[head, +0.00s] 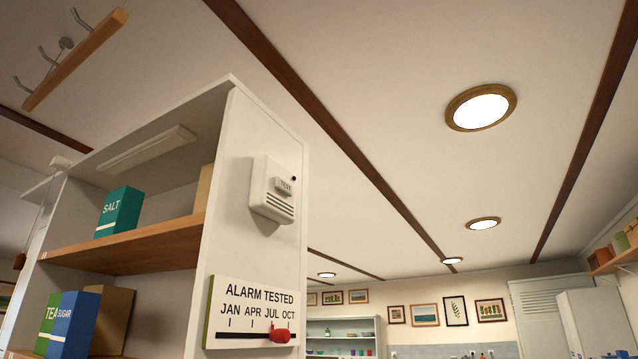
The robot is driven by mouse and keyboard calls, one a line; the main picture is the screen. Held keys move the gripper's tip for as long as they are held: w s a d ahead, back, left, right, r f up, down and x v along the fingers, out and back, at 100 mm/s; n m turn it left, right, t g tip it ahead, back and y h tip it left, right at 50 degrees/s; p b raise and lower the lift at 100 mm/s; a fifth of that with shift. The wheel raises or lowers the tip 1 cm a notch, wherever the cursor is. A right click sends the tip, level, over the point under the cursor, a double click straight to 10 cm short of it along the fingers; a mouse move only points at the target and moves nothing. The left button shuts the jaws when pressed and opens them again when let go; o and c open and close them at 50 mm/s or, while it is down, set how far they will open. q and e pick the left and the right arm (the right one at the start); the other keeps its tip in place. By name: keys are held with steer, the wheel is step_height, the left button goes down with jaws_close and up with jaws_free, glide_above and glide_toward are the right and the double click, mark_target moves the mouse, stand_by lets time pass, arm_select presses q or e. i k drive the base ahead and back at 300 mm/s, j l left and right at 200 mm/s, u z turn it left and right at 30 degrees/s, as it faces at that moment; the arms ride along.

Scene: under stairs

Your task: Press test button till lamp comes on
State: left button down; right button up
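A white alarm box (272,190) is fixed to the white end panel of a shelf unit, left of the middle of the head view. A raised grey button marked TEST (284,187) is on its front, above several dark slots. A small dark round spot (294,178), possibly the lamp, shows near the box's upper right edge; no glow shows on it. Below the box is a sign (250,292) reading ALARM TESTED, JAN APR JUL OCT, with a red slider (280,336) at its lower right, below JUL and OCT. Neither gripper is in view.
The shelf unit's wooden shelf (130,246) holds a green salt box (118,212); tea and sugar boxes (75,322) stand below. A wooden hook rail (78,60) hangs upper left. Right of the end panel is open room, with a far shelf (342,331) and cabinet (597,318).

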mark_target(282, 185)
steer(key=i+l+u, duration=0.15)
steer(key=l, duration=0.3)
steer(key=i+l+u, duration=0.1)
steer(key=l, duration=0.4)
steer(key=i+l+u, duration=0.15)
steer(key=l, duration=0.35)
steer(key=l+u, duration=0.15)
steer(key=l, duration=0.35)
